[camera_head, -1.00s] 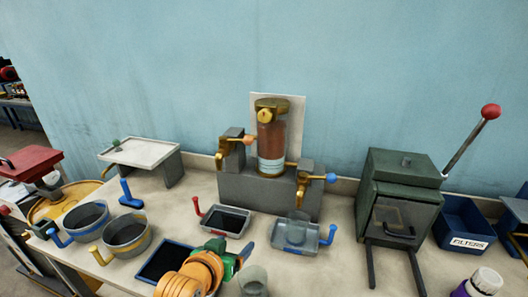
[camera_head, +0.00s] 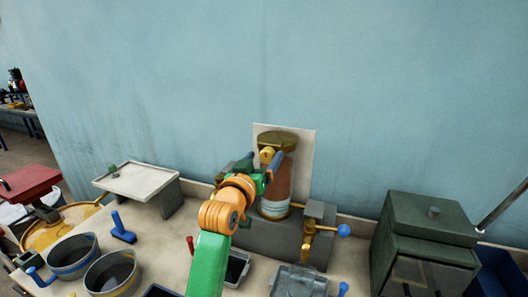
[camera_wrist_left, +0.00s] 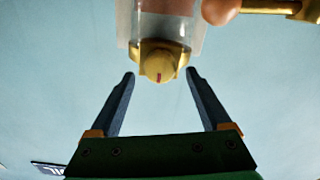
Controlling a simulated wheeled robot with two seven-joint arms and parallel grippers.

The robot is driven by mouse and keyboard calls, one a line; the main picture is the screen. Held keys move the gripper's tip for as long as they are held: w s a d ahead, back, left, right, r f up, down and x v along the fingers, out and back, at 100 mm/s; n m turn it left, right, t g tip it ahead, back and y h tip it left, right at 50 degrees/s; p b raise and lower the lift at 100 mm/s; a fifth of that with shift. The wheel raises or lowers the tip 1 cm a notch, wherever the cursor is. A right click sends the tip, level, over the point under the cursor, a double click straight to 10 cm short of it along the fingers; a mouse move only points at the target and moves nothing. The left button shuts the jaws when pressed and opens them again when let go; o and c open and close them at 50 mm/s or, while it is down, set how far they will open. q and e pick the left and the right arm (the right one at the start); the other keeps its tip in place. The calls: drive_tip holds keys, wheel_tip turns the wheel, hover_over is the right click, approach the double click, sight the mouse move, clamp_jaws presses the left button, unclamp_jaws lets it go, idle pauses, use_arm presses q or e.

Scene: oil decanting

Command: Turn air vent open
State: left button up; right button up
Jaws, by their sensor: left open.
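The air vent is a round brass knob (camera_head: 267,154) on the brass head of an upright cylinder of brown oil (camera_head: 281,182). In the left wrist view the knob (camera_wrist_left: 159,66) shows a short red mark on its face. My left gripper (camera_head: 261,164) is in front of the cylinder's upper part. In the left wrist view its two fingers (camera_wrist_left: 160,76) are spread wide, with the knob between and just beyond their tips, apparently untouched. The arm hides part of the stand and the left tap in the head view. My right gripper is not in view.
A brass tap with a blue handle (camera_head: 342,230) is right of the cylinder. A dark green box (camera_head: 430,215) stands further right. Shallow trays and blue-rimmed pots (camera_head: 73,256) are on the bench. The wall behind is bare.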

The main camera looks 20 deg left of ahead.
use_arm(q)
drive_tip(key=shift+w+f, duration=0.3)
drive_tip(key=shift+w, duration=0.6)
drive_tip(key=shift+s+r, duration=0.1)
drive_tip(key=shift+s, duration=0.15)
drive_tip(key=c, duration=0.6)
clamp_jaws()
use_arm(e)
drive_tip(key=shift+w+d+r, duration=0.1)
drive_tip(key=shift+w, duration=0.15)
